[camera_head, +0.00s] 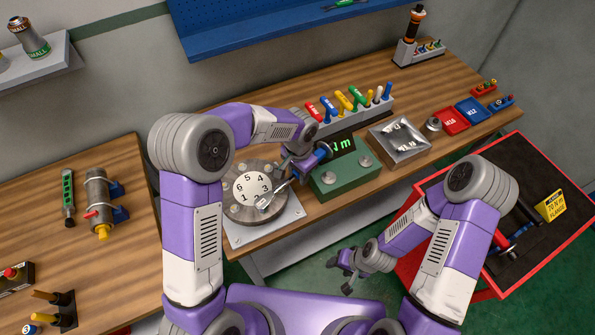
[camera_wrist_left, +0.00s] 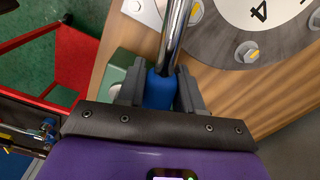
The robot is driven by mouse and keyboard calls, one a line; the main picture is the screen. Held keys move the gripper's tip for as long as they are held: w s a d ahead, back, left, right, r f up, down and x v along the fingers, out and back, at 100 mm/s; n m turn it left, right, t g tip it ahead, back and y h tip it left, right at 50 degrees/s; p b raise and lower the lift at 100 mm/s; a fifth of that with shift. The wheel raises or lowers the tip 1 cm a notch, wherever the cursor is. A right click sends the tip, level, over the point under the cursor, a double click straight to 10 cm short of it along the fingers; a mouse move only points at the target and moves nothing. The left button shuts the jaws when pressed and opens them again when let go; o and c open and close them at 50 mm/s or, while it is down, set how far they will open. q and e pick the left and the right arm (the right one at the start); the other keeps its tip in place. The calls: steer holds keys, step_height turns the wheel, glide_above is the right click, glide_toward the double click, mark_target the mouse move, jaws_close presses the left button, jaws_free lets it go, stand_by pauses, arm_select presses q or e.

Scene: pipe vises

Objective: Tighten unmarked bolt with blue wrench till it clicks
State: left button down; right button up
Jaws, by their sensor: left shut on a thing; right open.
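My left gripper (camera_head: 300,158) is shut on the blue handle of the wrench (camera_wrist_left: 160,90), also seen in the left wrist view. The wrench's chrome shaft (camera_head: 282,187) slopes down to the flange, and its head lies at the flange's lower right, near the number 3. I cannot tell whether it sits on a bolt. The round grey flange (camera_head: 232,205) has a white numbered dial (camera_head: 250,187) and bolts around its rim. My right gripper (camera_head: 345,270) is open and empty, low in front of the bench.
A green box (camera_head: 345,182) with a lit "N m" display stands right of the flange. Behind it is a rack of coloured tools (camera_head: 350,105). A metal tray (camera_head: 399,142) and red and blue bins (camera_head: 470,110) lie further right. A red cart (camera_head: 515,270) stands at right.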

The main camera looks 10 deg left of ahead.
arm_select(q)
steer(key=shift+s+d+m, duration=0.15)
steer(key=shift+d+m, duration=0.15)
stand_by(0.4)
steer(key=shift+w+a+n, duration=0.7)
steer(key=shift+a+n, duration=0.3)
steer(key=shift+r, duration=0.15)
step_height(320, 180, up, 5)
steer(key=p, duration=0.3)
stand_by(0.4)
